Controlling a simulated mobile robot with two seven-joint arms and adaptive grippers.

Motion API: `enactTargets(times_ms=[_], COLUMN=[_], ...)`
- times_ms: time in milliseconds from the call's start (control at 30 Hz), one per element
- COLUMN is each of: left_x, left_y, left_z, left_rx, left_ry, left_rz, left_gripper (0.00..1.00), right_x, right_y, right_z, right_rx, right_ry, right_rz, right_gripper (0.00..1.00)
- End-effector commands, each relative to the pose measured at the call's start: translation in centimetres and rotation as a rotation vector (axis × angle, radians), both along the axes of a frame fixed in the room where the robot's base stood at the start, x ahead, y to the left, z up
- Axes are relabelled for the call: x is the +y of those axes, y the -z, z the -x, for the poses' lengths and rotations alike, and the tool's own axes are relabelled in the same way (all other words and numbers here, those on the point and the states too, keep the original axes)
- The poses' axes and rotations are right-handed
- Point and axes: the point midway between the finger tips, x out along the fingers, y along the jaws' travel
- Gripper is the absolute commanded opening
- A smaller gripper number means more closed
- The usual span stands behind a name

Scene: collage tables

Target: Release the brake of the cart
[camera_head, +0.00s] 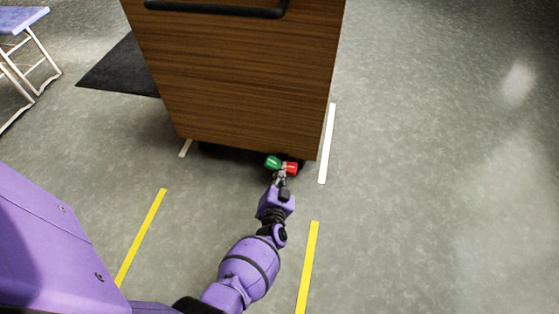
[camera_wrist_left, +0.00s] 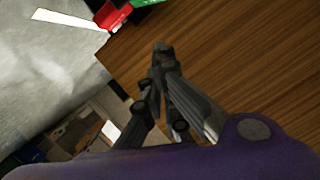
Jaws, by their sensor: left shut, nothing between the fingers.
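The cart (camera_head: 238,80) is a brown wood-grain box with a dark handle (camera_head: 215,9) at its top. Its brake has a green pedal (camera_head: 272,162) and a red pedal (camera_head: 291,168) side by side at the cart's bottom edge, near its right corner. My left gripper (camera_head: 281,177) is at the pedals, with its fingers shut and empty. In the left wrist view the shut fingertips (camera_wrist_left: 161,48) lie in front of the cart's wood panel (camera_wrist_left: 230,50). The red pedal (camera_wrist_left: 90,14) and part of the green pedal (camera_wrist_left: 140,4) show at the top there. Contact cannot be told. My right gripper is not seen.
Yellow floor strips (camera_head: 140,237) (camera_head: 308,266) lie on either side of my left arm. A white strip (camera_head: 327,145) runs beside the cart's right side. A dark mat (camera_head: 122,70) and a folding stool (camera_head: 22,50) are at the left. The floor at the right is clear.

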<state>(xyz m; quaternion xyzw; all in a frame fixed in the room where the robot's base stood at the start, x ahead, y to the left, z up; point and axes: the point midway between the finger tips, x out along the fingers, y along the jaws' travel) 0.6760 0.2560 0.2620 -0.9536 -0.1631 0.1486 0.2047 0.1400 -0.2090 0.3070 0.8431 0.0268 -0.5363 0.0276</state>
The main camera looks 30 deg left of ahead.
Motion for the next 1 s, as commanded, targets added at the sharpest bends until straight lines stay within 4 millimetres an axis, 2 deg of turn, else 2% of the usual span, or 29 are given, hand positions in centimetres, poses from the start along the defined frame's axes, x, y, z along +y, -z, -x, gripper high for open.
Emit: enactTargets(times_ms=[167, 267, 700, 800, 1000], left_x=[0.1, 0.4, 3.8, 4.4, 5.2], left_y=[0.1, 0.4, 2.7, 4.3, 5.6], left_z=[-0.2, -1.1, -9.2, -8.8, -8.6], left_rx=[0.000, 0.001, 0.001, 0.005, 0.001], left_ry=[0.001, 0.002, 0.002, 0.003, 0.002], left_rz=[0.000, 0.001, 0.000, -0.001, -0.001], left_gripper=[0.00, 0.00, 0.00, 0.00, 0.00], right_x=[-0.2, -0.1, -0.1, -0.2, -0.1], right_y=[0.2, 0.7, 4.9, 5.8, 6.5], right_z=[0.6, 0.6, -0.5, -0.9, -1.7], right_rx=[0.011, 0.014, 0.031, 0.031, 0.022], right_ry=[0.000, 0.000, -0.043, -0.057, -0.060], right_rz=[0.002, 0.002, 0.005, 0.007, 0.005], right_gripper=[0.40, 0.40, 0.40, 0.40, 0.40])
